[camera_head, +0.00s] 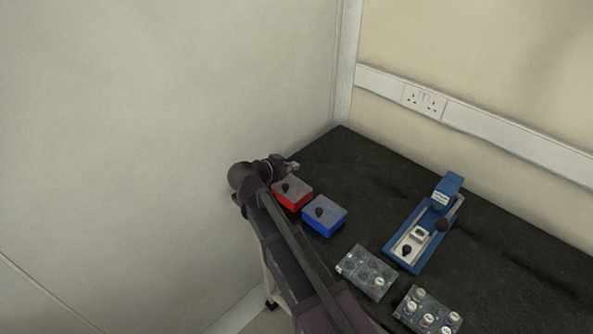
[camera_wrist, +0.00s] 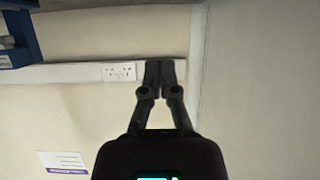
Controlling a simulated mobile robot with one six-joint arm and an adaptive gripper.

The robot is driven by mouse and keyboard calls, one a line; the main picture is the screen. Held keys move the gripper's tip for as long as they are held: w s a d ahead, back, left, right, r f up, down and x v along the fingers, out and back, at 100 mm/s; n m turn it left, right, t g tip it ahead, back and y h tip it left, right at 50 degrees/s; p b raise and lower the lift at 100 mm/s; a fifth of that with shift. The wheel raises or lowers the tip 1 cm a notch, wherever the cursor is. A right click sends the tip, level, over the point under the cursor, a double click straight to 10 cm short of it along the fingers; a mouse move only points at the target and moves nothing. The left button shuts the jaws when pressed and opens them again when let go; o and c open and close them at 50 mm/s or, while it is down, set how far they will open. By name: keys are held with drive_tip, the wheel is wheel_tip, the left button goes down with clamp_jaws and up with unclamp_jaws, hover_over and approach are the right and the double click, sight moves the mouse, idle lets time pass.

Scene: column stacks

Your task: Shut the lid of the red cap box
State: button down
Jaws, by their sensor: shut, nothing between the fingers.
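The red cap box (camera_head: 292,198) stands near the left edge of the dark bench. Its grey top with a dark knob lies flat over the red body, and it looks shut. My gripper (camera_head: 291,166) is just behind the box, close to its far edge; I cannot tell if it touches. In the wrist view my gripper (camera_wrist: 160,65) has its two fingers together with nothing between them. The red box is not seen in the wrist view, which faces the wall.
A blue box (camera_head: 325,218) with a similar grey top stands just right of the red one. A blue device (camera_head: 422,232) and two racks of vials (camera_head: 366,270) (camera_head: 427,313) lie further right. A wall socket (camera_wrist: 119,72) is ahead. The bench's back left is clear.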

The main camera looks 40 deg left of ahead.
sight(284, 186)
drive_tip(key=shift+s+a+f+t+b, duration=0.1)
drive_tip(key=shift+s+f+t+b, duration=0.3)
drive_tip(key=shift+s+b, duration=0.15)
drive_tip(key=shift+s+a+f, duration=0.1)
drive_tip(key=shift+s+f, duration=0.2)
drive_tip(key=shift+s, duration=0.2)
drive_tip(key=s+f+b, duration=0.1)
drive_tip(key=b, duration=0.2)
drive_tip(key=shift+f+t, duration=0.25)
drive_tip(key=shift+t, duration=0.15)
drive_tip(key=shift+s+a+f+t+h+b, duration=0.15)
drive_tip(key=shift+s+t+h+b, duration=0.15)
drive_tip(key=shift+b, duration=0.5)
drive_tip(key=shift+s+f+b, duration=0.4)
drive_tip(key=shift+f+b, duration=0.2)
drive_tip(key=shift+b, duration=0.05)
drive_tip(key=shift+s+f, duration=0.1)
drive_tip(key=shift+r, duration=0.2)
